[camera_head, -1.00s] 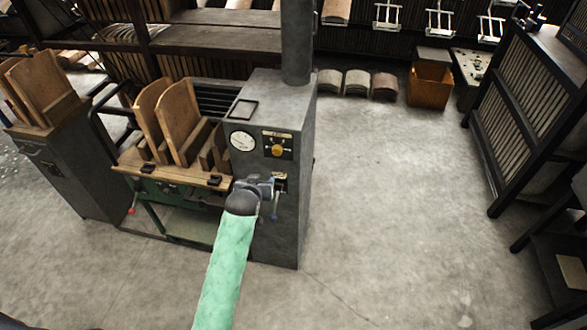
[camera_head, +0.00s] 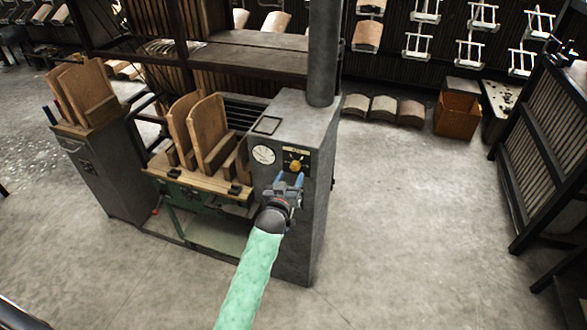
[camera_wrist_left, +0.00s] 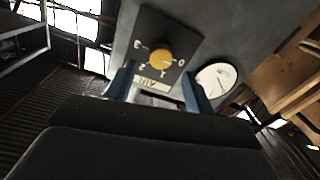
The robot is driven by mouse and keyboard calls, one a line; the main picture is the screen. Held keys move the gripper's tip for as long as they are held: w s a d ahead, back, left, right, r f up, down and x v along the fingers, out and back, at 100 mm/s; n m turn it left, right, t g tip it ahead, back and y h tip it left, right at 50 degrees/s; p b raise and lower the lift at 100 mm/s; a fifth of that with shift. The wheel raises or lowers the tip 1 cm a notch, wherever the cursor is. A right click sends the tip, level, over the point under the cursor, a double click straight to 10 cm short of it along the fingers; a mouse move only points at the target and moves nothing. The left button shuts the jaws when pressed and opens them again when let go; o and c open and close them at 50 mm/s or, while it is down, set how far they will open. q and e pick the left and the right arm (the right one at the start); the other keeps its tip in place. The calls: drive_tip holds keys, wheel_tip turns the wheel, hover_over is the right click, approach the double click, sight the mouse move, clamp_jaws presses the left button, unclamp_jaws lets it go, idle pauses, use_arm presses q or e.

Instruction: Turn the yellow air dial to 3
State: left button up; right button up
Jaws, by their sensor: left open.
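The yellow air dial (camera_head: 295,166) sits on a dark plate on the front of a grey cabinet (camera_head: 300,235). In the left wrist view the yellow dial (camera_wrist_left: 161,57) appears upside down, with white numerals around it and an AIR label (camera_wrist_left: 151,84). I cannot read its pointer's number surely. My left gripper (camera_head: 288,180) is open, just below the dial in the head view. Its blue fingers (camera_wrist_left: 158,76) show on either side of the AIR label in the wrist view, with nothing between them. The fingers do not enclose the dial. My right gripper is not in view.
A wooden bench (camera_head: 205,182) with upright boards adjoins the cabinet on the left. A stovepipe-like column (camera_head: 323,55) rises from the cabinet.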

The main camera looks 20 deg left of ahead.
sight(294, 168)
use_arm(q)
drive_tip(key=w+p, duration=0.1)
drive_tip(key=w, duration=0.2)
drive_tip(key=shift+w+r, duration=0.15)
drive_tip(key=shift+w+a, duration=0.1)
drive_tip(key=shift+w, duration=0.45)
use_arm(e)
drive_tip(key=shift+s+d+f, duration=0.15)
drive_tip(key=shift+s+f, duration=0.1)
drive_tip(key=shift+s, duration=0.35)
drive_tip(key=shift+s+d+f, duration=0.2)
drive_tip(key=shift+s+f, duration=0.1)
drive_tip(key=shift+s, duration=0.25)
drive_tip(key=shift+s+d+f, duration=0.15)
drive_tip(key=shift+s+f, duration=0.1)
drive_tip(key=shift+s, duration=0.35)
use_arm(q)
drive_tip(key=c, duration=1)
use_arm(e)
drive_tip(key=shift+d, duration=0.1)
